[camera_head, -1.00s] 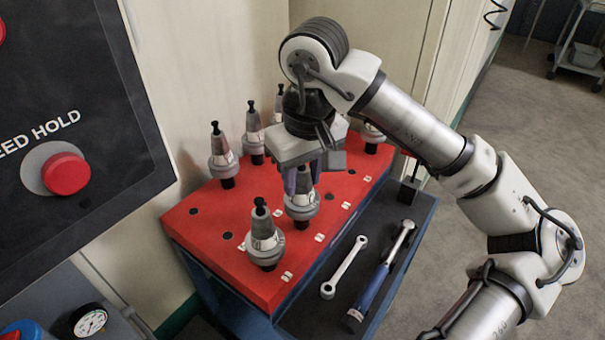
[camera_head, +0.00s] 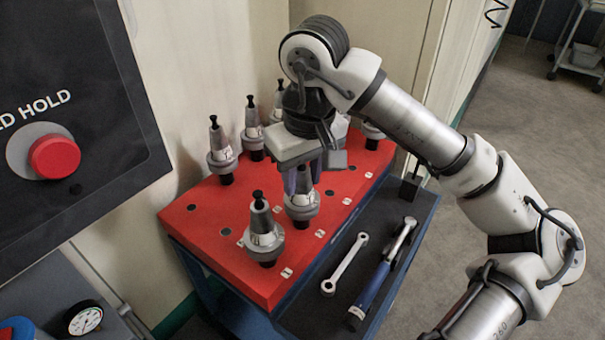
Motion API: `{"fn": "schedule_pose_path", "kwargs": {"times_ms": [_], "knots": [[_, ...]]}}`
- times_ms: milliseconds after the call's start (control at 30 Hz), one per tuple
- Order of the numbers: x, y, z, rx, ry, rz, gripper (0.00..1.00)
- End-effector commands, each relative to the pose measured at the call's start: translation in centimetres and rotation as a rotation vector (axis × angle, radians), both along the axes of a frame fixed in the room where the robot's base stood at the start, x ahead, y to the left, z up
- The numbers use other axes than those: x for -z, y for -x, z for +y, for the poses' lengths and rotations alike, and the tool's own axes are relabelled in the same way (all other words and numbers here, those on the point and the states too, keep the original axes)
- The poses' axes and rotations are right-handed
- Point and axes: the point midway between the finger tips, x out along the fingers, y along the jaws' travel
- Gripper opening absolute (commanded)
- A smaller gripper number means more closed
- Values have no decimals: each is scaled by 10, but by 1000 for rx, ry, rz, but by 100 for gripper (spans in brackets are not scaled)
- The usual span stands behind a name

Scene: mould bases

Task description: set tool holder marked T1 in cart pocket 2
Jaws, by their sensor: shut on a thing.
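My gripper (camera_head: 304,181) points down over the red top of the cart (camera_head: 205,237) and is shut on a grey tool holder (camera_head: 301,207). The jaws and wrist cover its upper part. Its dark lower end is at the red top, in the row along the near right edge; I cannot tell whether it is seated or just above. Another tool holder (camera_head: 265,242) stands upright in front of it, at the near end of that row. White labels lie along this edge, but I cannot read any marks or pocket numbers.
Several tool holders (camera_head: 221,160) stand along the back of the cart. Open dark pockets (camera_head: 226,231) show at the left. A wrench (camera_head: 345,265) and a blue-handled tool (camera_head: 378,283) lie on the dark side shelf. A black control panel (camera_head: 95,100) with a red button is close at left.

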Motion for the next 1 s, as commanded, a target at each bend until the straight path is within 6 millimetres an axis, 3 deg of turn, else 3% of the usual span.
{"fn": "schedule_pose_path", "kwargs": {"times_ms": [67,100,267,667,767,1000], "knots": [[-1,0,0,0,0,0,0],[0,0,0,0,0,0,36],[0,0,0,0,0,0,57],[-6,1,-1,0,2,3,59],[-22,2,-1,0,1,-1,59],[-78,7,-5,3,3,-2,59]]}}
